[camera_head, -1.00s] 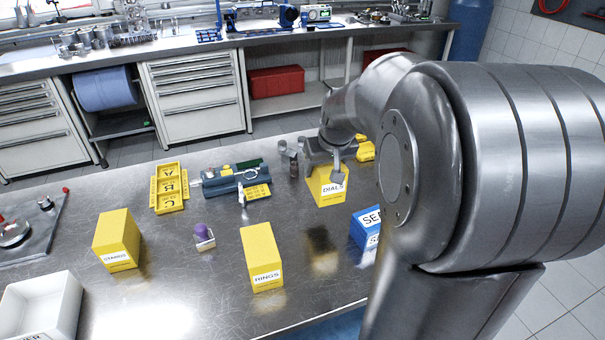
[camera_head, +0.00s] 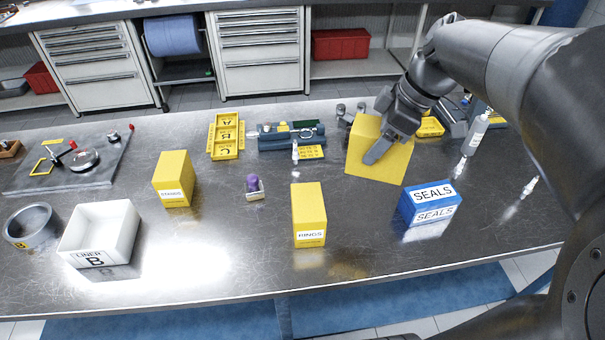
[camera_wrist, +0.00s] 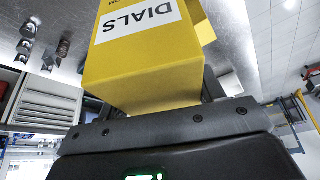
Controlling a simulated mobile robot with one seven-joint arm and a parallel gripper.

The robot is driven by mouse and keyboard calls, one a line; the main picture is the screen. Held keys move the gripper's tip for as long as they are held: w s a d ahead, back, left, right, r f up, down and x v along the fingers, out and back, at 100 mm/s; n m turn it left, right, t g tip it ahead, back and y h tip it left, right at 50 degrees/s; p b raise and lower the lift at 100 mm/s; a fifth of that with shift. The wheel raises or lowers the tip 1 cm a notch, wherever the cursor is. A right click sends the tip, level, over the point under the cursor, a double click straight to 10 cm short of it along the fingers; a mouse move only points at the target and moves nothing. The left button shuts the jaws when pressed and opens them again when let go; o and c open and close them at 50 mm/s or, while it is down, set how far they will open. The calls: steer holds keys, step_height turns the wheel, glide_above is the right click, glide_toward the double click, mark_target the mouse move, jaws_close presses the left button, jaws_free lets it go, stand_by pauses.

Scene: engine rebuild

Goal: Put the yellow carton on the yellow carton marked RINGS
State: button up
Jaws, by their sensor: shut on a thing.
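The held yellow carton (camera_head: 366,158) is in my gripper (camera_head: 384,140), tilted, above the back right part of the bench. In the wrist view its label reads DIALS (camera_wrist: 138,22), and the jaws (camera_wrist: 160,115) close on its near end. The yellow carton marked RINGS (camera_head: 309,210) stands upright near the bench's front edge, to the left of and nearer than the held carton. Its top is bare. The two cartons are apart.
A blue SEALS box (camera_head: 430,203) lies right of the RINGS carton. A yellow lettered tray (camera_head: 226,138) lies behind.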

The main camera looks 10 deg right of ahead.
steer(key=s+a+r+n+g, duration=0.2)
steer(key=s+a+r+n, duration=0.1)
steer(key=s+n, duration=0.15)
glide_above(305, 202)
step_height(305, 202, down, 7)
steer(key=shift+n, duration=0.35)
steer(key=shift+f, duration=2)
steer(key=shift+f, duration=0.15)
steer(key=o, duration=1.1)
